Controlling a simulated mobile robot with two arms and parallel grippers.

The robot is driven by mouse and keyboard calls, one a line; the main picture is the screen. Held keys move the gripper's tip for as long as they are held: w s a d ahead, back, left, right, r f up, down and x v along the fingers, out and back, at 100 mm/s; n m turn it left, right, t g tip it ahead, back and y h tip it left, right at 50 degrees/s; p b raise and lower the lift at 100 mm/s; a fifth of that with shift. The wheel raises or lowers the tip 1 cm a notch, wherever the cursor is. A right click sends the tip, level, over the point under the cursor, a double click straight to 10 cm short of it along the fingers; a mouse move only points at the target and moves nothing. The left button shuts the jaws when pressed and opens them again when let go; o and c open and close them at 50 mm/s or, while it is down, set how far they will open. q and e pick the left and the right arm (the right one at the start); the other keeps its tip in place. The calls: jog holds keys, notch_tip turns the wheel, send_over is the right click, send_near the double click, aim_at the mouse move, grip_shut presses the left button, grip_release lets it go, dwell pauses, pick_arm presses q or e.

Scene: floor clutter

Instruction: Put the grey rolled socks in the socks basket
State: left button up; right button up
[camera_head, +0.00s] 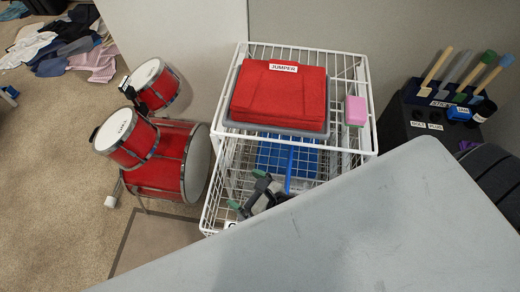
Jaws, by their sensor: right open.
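My right gripper (248,190), dark with green fingertips, is open at the front left of the lower wire basket (213,190). It is low at the basket, partly behind the wires. I cannot tell whether anything lies between its fingers. I cannot make out the grey rolled socks. A white label (231,225) on the lower basket's front is mostly cut off by a large grey surface, so I cannot read whether it is the socks basket. My left gripper is not in view.
A white wire rack (355,66) holds folded red cloth labelled JUMPER (278,92) and a pink block (355,111). Blue items (288,160) lie below. Red drums (160,173) stand left, a dark tool holder (410,122) right. The large grey surface (380,225) covers the lower right.

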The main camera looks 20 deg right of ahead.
jog(key=v, duration=1)
jog(key=shift+b, duration=0.45)
jog(key=shift+f, duration=0.1)
